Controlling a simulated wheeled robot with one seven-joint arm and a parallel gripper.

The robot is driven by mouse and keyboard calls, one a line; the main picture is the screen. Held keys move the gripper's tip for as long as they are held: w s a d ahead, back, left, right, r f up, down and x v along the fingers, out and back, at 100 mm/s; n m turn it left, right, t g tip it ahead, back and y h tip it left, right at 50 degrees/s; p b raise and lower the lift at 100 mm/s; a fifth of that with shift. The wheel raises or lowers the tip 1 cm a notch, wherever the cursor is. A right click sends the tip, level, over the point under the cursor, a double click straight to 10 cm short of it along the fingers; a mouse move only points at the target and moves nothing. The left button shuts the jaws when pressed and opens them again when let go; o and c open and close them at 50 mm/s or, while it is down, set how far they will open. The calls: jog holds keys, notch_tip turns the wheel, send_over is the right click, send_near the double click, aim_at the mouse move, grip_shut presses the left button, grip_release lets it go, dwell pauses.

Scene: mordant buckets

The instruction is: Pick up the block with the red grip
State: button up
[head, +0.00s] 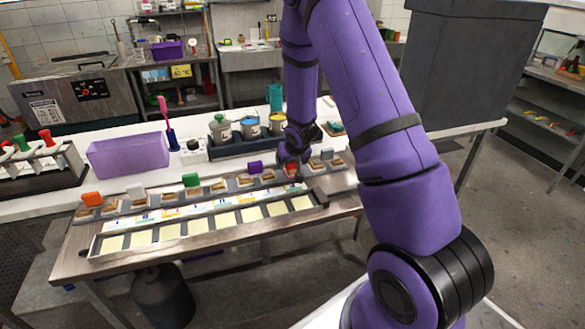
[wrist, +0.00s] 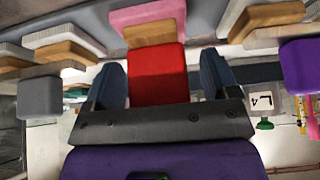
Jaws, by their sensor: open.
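The block with the red grip stands in the tray row; its red grip (head: 291,170) shows just below my gripper (head: 296,158) in the head view. In the wrist view the red grip (wrist: 157,72) lies between the two dark fingers of my gripper (wrist: 161,80). The fingers are apart, one on each side of the grip, with a narrow gap visible on the right. Beyond the grip show the block's wooden part (wrist: 149,32) and a pink part (wrist: 147,13). In the head view my gripper hides part of the block.
Other blocks with purple (head: 255,167), green (head: 191,180), orange (head: 92,199) and grey (head: 327,154) grips stand along the same row. Pots (head: 250,127) in a dark rack stand behind. A purple bin (head: 127,156) is at the back left.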

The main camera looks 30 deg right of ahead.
jog(key=c, duration=1.1)
jog(key=shift+c, duration=0.2)
jog(key=shift+r, duration=0.15)
jog(key=shift+r, duration=1.15)
jog(key=s+a, duration=0.3)
jog(key=a, duration=0.1)
jog(key=s+a+r, duration=0.1)
jog(key=s+a, duration=0.2)
jog(key=s, duration=0.1)
jog(key=s+a+r, duration=0.1)
jog(key=s+a, duration=0.2)
jog(key=a, duration=0.1)
jog(key=shift+s+a+r, duration=0.25)
jog(key=shift+a, duration=0.05)
jog(key=shift+s+a+r, duration=0.1)
jog(key=shift+a+r, duration=0.05)
jog(key=shift+r, duration=2.1)
